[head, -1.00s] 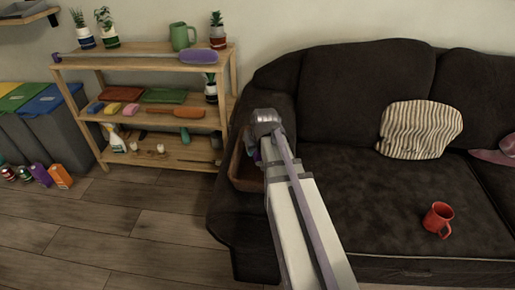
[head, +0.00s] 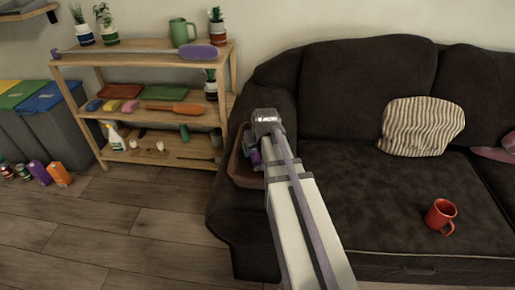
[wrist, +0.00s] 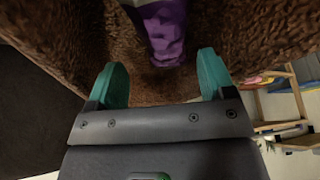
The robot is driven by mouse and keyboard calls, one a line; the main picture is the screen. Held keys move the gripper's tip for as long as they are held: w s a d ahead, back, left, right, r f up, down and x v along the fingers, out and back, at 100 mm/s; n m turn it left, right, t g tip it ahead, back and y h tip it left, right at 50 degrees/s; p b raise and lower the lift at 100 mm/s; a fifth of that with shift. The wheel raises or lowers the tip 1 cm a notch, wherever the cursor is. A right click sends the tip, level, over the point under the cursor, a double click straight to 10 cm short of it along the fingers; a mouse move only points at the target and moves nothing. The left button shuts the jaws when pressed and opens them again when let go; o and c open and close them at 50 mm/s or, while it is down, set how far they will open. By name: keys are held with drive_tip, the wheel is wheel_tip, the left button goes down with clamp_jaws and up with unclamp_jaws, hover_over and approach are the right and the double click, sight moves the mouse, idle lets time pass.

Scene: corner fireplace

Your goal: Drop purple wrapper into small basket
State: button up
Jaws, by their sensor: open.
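A small brown basket (head: 238,170) sits on the left armrest of the dark sofa, partly hidden by my arm. In the wrist view its brown, rough inside (wrist: 60,40) fills most of the picture. The purple wrapper (wrist: 167,35), with a pale part at its top, lies against this brown surface. A purple patch (head: 255,158) also shows in the basket in the head view. My gripper (wrist: 163,75) is open, its teal fingertips wide apart, with the wrapper just beyond them. I see no contact between the fingers and the wrapper. In the head view the fingers are mostly hidden.
A wooden shelf (head: 145,56) with plants, a green mug (head: 181,34) and several small items stands left of the sofa. Bins (head: 50,105) stand at far left. A red mug (head: 440,215) and striped cushion (head: 421,127) rest on the sofa. Open floor lies in front of the shelf.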

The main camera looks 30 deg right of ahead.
drive_tip(key=p+v, duration=0.9)
drive_tip(key=v, duration=0.1)
drive_tip(key=shift+r+p, duration=0.3)
drive_tip(key=shift+p, duration=0.05)
drive_tip(key=shift+s+a, duration=0.1)
drive_tip(key=shift+s, duration=0.05)
drive_tip(key=s+a+f+n+g, duration=0.1)
drive_tip(key=s+a+g, duration=0.1)
drive_tip(key=s+a, duration=0.4)
drive_tip(key=s+a+g, duration=0.2)
drive_tip(key=s+a, duration=0.2)
drive_tip(key=a, duration=0.4)
wheel_tip(320, 180, up, 16)
drive_tip(key=a+p, duration=0.2)
drive_tip(key=p, duration=1.4)
drive_tip(key=shift+w+a+n+y, duration=0.15)
drive_tip(key=shift+a+n+y, duration=0.15)
drive_tip(key=shift+n, duration=0.1)
drive_tip(key=shift+r, duration=0.1)
